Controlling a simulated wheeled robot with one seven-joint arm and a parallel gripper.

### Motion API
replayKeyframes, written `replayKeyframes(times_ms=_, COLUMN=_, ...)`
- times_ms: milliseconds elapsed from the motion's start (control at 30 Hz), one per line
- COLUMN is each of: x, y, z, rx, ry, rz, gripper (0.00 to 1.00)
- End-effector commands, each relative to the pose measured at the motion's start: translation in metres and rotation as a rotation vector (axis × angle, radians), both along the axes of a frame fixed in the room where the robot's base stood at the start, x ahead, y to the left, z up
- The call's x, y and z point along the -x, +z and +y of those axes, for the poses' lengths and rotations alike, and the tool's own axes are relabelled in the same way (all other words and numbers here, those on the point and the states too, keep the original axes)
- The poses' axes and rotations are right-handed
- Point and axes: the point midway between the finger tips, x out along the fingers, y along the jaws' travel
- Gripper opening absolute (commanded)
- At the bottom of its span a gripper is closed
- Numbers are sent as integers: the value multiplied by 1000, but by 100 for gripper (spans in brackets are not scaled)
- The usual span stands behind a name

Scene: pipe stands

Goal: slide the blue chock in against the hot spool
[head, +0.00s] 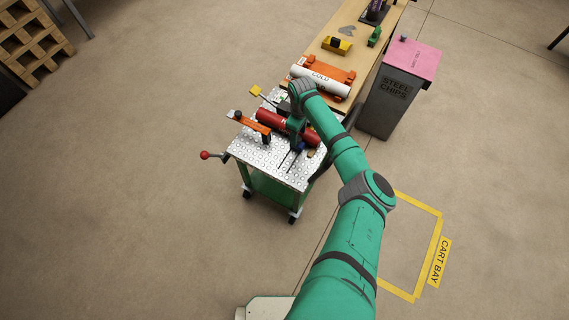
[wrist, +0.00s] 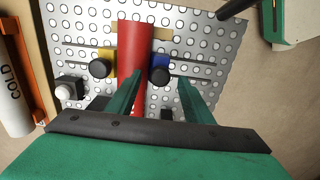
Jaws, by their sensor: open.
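The red hot spool (head: 272,121) lies on the silver studded cart top, partly hidden by my arm; in the wrist view it runs upright in the picture (wrist: 134,45). The blue chock (wrist: 158,61) with a black knob sits on the cart top at the spool's right side. It looks very close to the spool; I cannot tell if they touch. A yellow chock (wrist: 106,57) with a black knob is at the spool's left side. My gripper (wrist: 160,78) is open, its green fingers on either side of the blue chock's knob, the left one overlapping the spool in view.
An orange bar (head: 252,123) and a red-ball handle (head: 205,155) are at the cart's left. The white COLD spool (head: 320,81) rests on an orange stand on the bench. A steel chips bin (head: 387,104) stands right of the bench. Open floor lies left of the cart.

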Motion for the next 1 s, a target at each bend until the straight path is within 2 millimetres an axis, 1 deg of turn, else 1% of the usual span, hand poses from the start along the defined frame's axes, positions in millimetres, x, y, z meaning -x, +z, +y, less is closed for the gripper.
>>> replayKeyframes(times_ms=700, x=0, y=50, z=0, rx=-1, ry=1, rz=-1, gripper=47)
replayKeyframes(times_ms=867, x=0, y=58, z=0, rx=0, ry=0, rz=0, gripper=47)
replayKeyframes(times_ms=1000, x=0, y=60, z=0, rx=0, ry=0, rz=0, gripper=47)
